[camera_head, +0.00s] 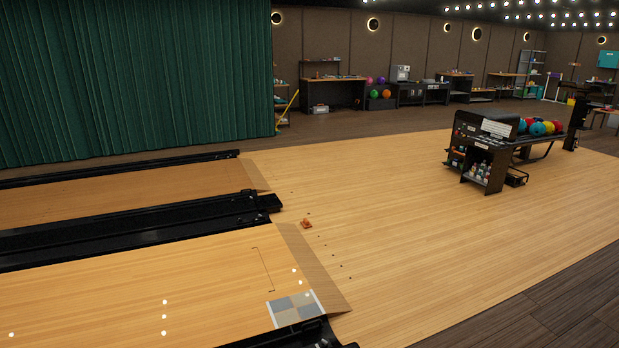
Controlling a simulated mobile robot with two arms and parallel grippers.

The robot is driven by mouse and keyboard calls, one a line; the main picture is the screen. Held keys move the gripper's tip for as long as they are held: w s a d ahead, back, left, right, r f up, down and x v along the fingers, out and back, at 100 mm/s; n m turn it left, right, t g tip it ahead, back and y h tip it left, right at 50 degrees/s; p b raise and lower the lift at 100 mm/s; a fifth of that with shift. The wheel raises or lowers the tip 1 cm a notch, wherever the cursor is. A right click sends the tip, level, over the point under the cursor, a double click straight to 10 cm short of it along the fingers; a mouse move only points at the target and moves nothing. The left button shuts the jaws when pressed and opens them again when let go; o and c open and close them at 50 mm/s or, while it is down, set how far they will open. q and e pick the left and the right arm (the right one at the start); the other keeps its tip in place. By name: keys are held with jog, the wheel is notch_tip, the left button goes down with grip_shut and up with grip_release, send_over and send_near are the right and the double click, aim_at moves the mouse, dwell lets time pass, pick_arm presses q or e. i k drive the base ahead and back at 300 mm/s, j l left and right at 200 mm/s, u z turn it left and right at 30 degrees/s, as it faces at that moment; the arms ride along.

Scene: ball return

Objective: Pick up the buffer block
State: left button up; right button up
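I cannot pick out the buffer block for certain. A small orange-brown object (306,224) lies on the pale wood floor just past the end of the near lane; it is too small to tell what it is. The ball return rack (495,145) stands at the right with several coloured balls (538,128) on top and small items on its end shelves. Neither of my grippers shows in this view.
Two lanes with black gutters (130,230) run at the left. A green curtain (130,80) hangs behind. Workbenches (333,92) line the back wall. The pale floor (400,220) is mostly clear.

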aim_at(306, 223)
jog(key=i+l+z, duration=0.45)
jog(key=i+z, duration=0.4)
jog(key=i, duration=0.2)
jog(key=i+z, duration=0.45)
jog(key=i+j+z, duration=0.25)
jog(key=i+z, duration=0.2)
jog(key=i, duration=0.15)
jog(key=i+l, duration=0.1)
jog(key=i, duration=1.15)
jog(key=i+j+u, duration=0.2)
jog(key=u, duration=0.25)
jog(key=i+u, duration=0.75)
jog(key=u, duration=0.15)
jog(key=i+l+u, duration=0.15)
jog(key=i+u, duration=0.3)
jog(key=i+j+u, duration=0.1)
jog(key=i+u, duration=0.25)
jog(key=i, duration=0.6)
jog(key=i+l+u, duration=0.15)
jog(key=i+u, duration=0.2)
jog(key=i, duration=0.55)
